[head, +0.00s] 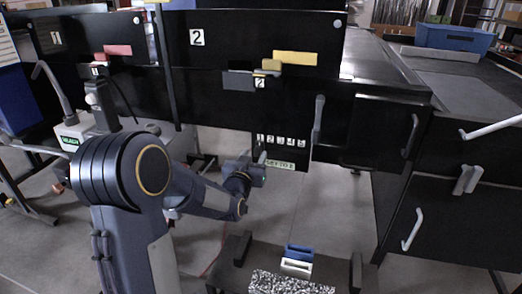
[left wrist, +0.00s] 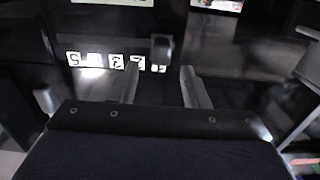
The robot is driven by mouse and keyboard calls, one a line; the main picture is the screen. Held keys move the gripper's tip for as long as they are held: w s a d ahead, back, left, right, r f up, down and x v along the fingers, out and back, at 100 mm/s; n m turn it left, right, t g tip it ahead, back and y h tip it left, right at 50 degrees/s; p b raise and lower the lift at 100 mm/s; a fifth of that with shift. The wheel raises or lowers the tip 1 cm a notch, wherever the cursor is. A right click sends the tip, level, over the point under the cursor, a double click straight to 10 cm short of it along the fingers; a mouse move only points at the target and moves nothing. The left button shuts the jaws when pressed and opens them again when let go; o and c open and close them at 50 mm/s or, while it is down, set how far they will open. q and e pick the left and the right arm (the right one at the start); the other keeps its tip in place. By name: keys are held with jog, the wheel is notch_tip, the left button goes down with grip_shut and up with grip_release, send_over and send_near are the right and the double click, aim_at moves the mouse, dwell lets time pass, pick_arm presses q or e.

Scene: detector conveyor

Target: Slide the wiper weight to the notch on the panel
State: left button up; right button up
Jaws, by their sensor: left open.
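The black panel (head: 295,112) carries a row of white number tiles (head: 280,139) with a pale green label (head: 279,165) below. A small grey block (left wrist: 162,47), which may be the wiper weight, stands out from the panel near the low-number end. The number row (left wrist: 115,60) shows upside down in the left wrist view. My left gripper (left wrist: 162,84) is open, its fingers apart and pointing at the panel, with the block beyond the gap between them. In the head view the left gripper (head: 257,173) is at the panel's lower left. I cannot make out the notch. My right gripper is not in view.
Above is a panel marked 2 (head: 197,37) with a yellow bar (head: 295,58) and a dark grey bracket. Grey handles (head: 318,118) stick out to the right. A blue and white holder (head: 297,266) stands at the bottom. Open floor (head: 325,215) lies below the panel.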

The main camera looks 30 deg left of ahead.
aim_at(256, 151)
pick_arm(q)
jog(key=shift+x, duration=1.75)
grip_shut()
